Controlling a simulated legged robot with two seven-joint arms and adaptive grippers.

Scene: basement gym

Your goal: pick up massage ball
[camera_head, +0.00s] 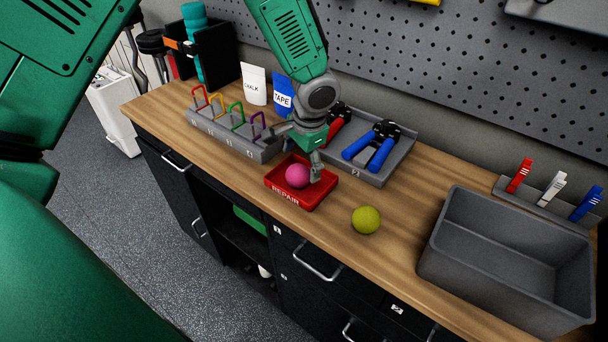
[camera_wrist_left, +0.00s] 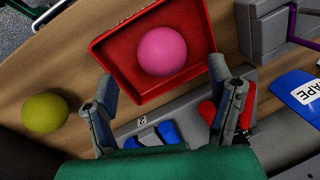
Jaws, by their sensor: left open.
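A pink ball (camera_head: 298,175) sits in a small red tray marked REPAIR (camera_head: 305,202) on the wooden bench. A yellow-green ball (camera_head: 366,219) lies on bare wood to the right of the tray. I cannot tell which one is the massage ball. My left gripper (camera_head: 300,154) is open over the back of the red tray, close to the pink ball. In the left wrist view, the pink ball (camera_wrist_left: 162,50) shows just beyond and between the spread fingers, and the yellow-green ball (camera_wrist_left: 45,113) is off to the left. My right gripper is not in view.
A grey tray with blue-handled pliers (camera_head: 372,147) stands behind the red tray. A rack with coloured hooks (camera_head: 232,135) is at its left. A large grey bin (camera_head: 507,262) and a clip holder (camera_head: 545,205) are at the right. Wood around the yellow-green ball is clear.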

